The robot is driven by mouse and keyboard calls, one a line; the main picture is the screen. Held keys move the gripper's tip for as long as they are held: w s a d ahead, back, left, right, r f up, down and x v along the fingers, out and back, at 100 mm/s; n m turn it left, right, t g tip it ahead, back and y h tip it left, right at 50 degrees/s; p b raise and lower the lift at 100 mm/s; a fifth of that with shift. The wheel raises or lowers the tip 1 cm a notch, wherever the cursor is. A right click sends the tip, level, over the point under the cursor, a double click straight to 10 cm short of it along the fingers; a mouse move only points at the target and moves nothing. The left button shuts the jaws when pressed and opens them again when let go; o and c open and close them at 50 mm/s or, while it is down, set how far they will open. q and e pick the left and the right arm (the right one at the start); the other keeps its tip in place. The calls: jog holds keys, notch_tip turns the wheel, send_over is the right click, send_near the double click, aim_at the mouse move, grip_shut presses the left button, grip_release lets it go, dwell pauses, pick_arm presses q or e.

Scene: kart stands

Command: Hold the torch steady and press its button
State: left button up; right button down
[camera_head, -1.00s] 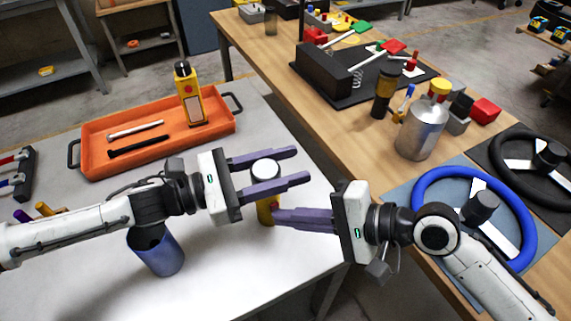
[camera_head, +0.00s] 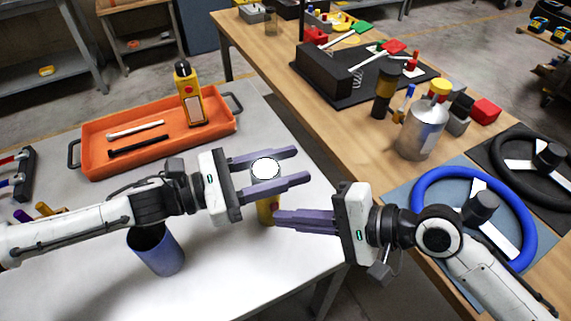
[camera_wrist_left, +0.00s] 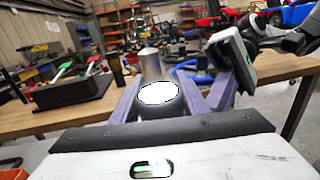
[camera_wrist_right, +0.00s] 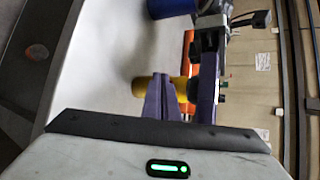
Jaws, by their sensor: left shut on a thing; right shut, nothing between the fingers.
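The torch (camera_head: 266,205) is upright, with a yellow body, a dark head and a bright white lens facing up. My left gripper (camera_head: 278,167) is shut on it, one finger on each side of the head. The lens also shows in the left wrist view (camera_wrist_left: 158,94). My right gripper (camera_head: 277,217) is shut and empty, its fingertips at the torch's yellow body, seeming to touch it. In the right wrist view, the fingertips (camera_wrist_right: 164,82) overlap the yellow body (camera_wrist_right: 143,87). The button is hidden behind them. I cannot tell whether the torch's base touches the table.
An orange tray (camera_head: 90,158) behind holds two rods and a yellow device (camera_head: 190,98) with a red spot. A blue cup (camera_head: 160,252) stands below my left arm. The wooden bench to the right carries a metal can (camera_head: 422,134) and a blue steering wheel (camera_head: 424,190).

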jog(key=shift+s+d, duration=0.1)
jog(key=shift+s, duration=0.1)
jog(key=shift+s+d, duration=0.4)
jog(key=shift+s, duration=0.5)
jog(key=shift+s+d, duration=0.4)
jog(key=shift+s, duration=0.5)
jog(key=shift+s+d, duration=0.4)
jog(key=shift+s, duration=0.5)
pick_arm(q)
jog(key=o, duration=1.3)
jog(key=shift+o, duration=0.2)
